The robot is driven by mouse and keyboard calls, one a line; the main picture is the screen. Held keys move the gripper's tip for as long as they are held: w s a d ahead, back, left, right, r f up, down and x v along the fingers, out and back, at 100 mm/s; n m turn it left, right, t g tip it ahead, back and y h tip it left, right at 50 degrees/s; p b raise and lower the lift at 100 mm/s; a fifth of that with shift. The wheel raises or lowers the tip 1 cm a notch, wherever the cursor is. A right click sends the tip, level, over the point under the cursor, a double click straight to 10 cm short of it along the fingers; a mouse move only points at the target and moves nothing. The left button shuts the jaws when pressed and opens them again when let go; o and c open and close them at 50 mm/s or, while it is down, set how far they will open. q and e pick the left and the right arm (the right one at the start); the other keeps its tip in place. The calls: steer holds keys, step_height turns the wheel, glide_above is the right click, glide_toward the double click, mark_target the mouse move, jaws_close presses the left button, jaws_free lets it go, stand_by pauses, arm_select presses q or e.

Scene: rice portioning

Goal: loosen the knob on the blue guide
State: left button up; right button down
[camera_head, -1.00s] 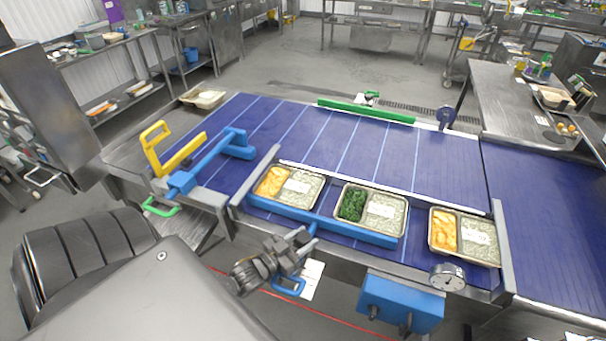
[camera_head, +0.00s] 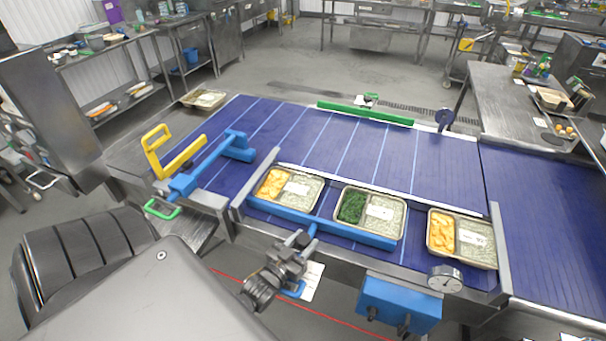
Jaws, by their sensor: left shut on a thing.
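The blue guide (camera_head: 345,229) is a long bar along the near edge of the conveyor, in front of the food trays. A short blue stem (camera_head: 312,231) runs from it toward me. My left gripper (camera_head: 300,241) is at the near end of this stem, below the bar. It is shut on the knob, which the fingers hide. A blue loop (camera_head: 295,291) shows just below the gripper, partly covered by it. My right gripper is not in view.
Three food trays, left (camera_head: 289,188), middle (camera_head: 371,212) and right (camera_head: 462,238), sit on the blue belt (camera_head: 350,150). A yellow bracket (camera_head: 180,160) and another blue arm (camera_head: 205,167) stand at the left. A dial gauge (camera_head: 445,279) and blue box (camera_head: 400,303) are at the right.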

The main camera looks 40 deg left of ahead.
arm_select(q)
steer(key=o, duration=1)
steer(key=shift+h, duration=0.3)
